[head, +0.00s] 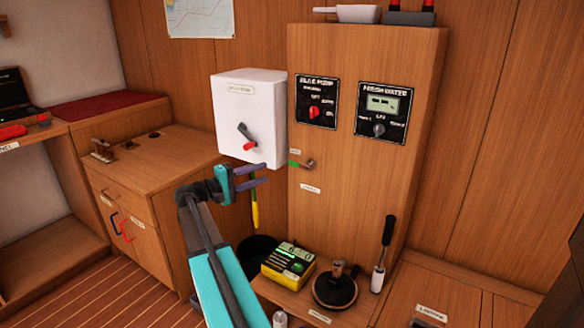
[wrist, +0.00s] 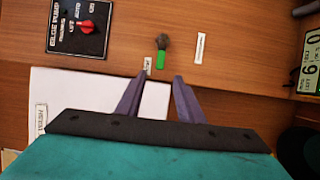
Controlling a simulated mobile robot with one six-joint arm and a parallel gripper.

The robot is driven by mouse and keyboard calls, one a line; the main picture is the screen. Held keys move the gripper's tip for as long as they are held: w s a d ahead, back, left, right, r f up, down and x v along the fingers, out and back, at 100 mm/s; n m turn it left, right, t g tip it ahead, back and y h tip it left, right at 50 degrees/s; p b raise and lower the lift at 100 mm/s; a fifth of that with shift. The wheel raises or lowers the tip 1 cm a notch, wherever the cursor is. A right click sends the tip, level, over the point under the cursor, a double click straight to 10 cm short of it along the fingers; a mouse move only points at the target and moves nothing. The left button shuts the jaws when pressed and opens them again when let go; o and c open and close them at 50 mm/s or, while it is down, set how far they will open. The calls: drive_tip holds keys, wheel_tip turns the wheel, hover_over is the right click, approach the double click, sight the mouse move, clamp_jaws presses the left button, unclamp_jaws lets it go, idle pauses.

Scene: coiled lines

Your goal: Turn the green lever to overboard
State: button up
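The green lever (head: 295,163) is on the front of the wooden cabinet, its green handle pointing left from a metal pivot. In the wrist view the green lever (wrist: 160,60) points down toward my fingers. One small label (head: 295,152) sits just above the handle and another label (head: 310,188) below the pivot; I cannot read either. My gripper (head: 266,173) is open and empty, just left of the lever. In the wrist view my gripper (wrist: 160,76) has its two purple fingers spread either side of the handle's line, with the handle just beyond the tips.
A white box (head: 250,110) with a red-tipped switch is on the wall, above my gripper. The bilge pump panel (head: 316,102) and fresh water panel (head: 383,112) are above the lever. A yellow device (head: 288,264) and a black-based fitting (head: 335,289) stand on the ledge below.

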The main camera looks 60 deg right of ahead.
sight(291, 164)
drive_tip(key=shift+d, duration=0.15)
drive_tip(key=b+x, duration=0.1)
drive_tip(key=x, duration=1.2)
drive_tip(key=shift+s+d, duration=0.1)
drive_tip(key=shift+d, duration=0.1)
